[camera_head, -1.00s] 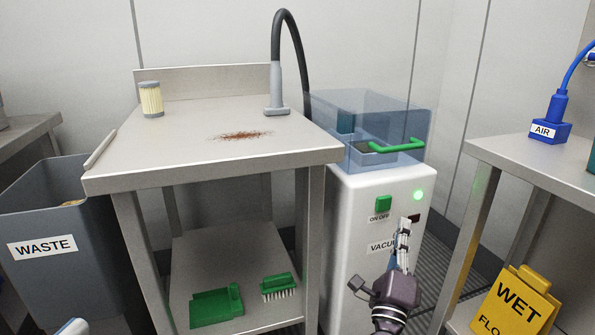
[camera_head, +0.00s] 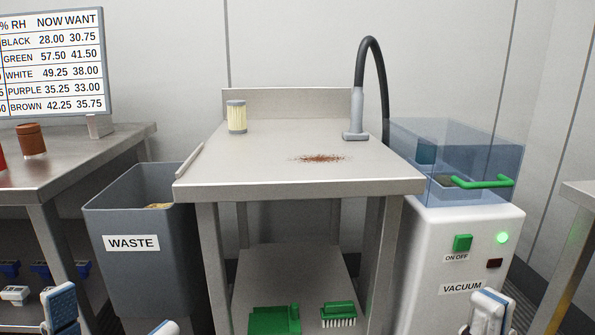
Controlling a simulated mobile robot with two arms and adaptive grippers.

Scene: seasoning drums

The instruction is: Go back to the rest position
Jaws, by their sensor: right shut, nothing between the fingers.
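My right gripper (camera_head: 490,312) shows at the bottom right, in front of the lower part of the white vacuum (camera_head: 425,265). Its fingers are shut with nothing between them. My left gripper (camera_head: 112,318) shows only by two blue-and-white fingertips at the bottom left edge. They stand well apart with nothing seen between them, in front of the grey waste bin (camera_head: 145,265). Most of both arms is out of view. The vacuum has a green on/off button (camera_head: 463,243) and a lit green lamp (camera_head: 502,238).
A steel table (camera_head: 290,175) bears a pale filter (camera_head: 237,117), brown powder (camera_head: 320,158) and the vacuum nozzle (camera_head: 357,115). A dustpan (camera_head: 274,320) and brush (camera_head: 338,314) lie on its shelf. A left table (camera_head: 75,165) holds a screen (camera_head: 50,62) and a brown drum (camera_head: 31,140).

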